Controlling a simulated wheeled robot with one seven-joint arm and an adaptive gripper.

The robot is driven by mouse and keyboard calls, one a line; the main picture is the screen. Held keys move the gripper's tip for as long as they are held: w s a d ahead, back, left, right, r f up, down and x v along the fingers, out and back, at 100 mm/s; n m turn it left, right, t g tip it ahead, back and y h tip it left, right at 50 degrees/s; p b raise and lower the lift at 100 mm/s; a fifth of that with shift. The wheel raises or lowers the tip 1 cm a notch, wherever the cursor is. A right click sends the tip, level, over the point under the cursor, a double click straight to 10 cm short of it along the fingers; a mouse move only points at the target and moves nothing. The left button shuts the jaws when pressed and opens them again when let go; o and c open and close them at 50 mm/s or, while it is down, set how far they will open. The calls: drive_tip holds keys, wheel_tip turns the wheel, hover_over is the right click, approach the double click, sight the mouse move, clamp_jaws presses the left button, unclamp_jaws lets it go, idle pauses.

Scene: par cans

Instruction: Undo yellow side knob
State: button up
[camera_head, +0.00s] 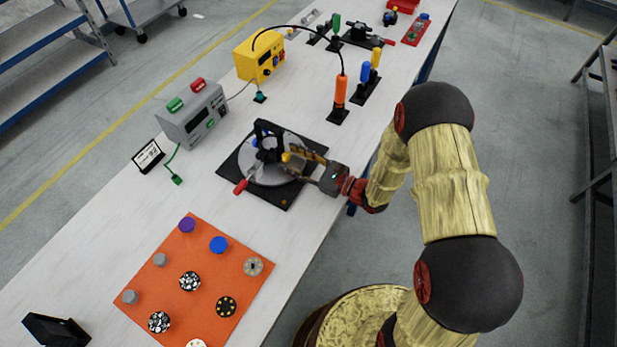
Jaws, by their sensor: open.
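A black fixture (262,132) with a round grey disc (247,165) stands on a black square base plate (278,196) on the table. A small yellow knob (286,157) shows at the fixture's right side, partly covered by my gripper. My gripper (297,158) reaches in from the right, low over the disc, with its fingers open around or right beside the yellow knob. I cannot tell whether the fingers touch it. A blue part (254,143) sits on the fixture's left, and a red handle (240,187) sticks out at the plate's front left.
An orange screwdriver (341,90) stands upright to the right. An orange board (205,280) with several knobs lies in front. The table's right edge runs beneath my arm.

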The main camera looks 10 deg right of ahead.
drive_tip(key=m, duration=0.3)
drive_tip(key=shift+m+p, duration=0.3)
drive_tip(key=shift+p, duration=0.1)
drive_tip(key=v, duration=0.2)
drive_tip(key=p+v, duration=0.1)
drive_tip(key=v, duration=0.2)
drive_tip(key=p+v, duration=0.1)
drive_tip(key=v, duration=0.1)
drive_tip(key=shift+s+d+r, duration=0.25)
drive_tip(key=shift+d+r, duration=0.05)
drive_tip(key=shift+r, duration=0.1)
drive_tip(key=s+a+r+n+g+p, duration=0.1)
drive_tip(key=s+a+r+n+g, duration=0.3)
drive_tip(key=s+r+n+g, duration=0.25)
drive_tip(key=s+a+r+n+g+p, duration=0.25)
drive_tip(key=s+r+n+g, duration=0.2)
drive_tip(key=r+n, duration=0.35)
drive_tip(key=s+d+r+n+g+h, duration=0.1)
drive_tip(key=s+d+r+n+h, duration=0.1)
drive_tip(key=s+r+n+h, duration=0.2)
drive_tip(key=s+r+h, duration=0.1)
drive_tip(key=s, duration=0.1)
drive_tip(key=shift+s+r, duration=0.3)
drive_tip(key=shift+d+n, duration=0.1)
drive_tip(key=shift+n, duration=0.15)
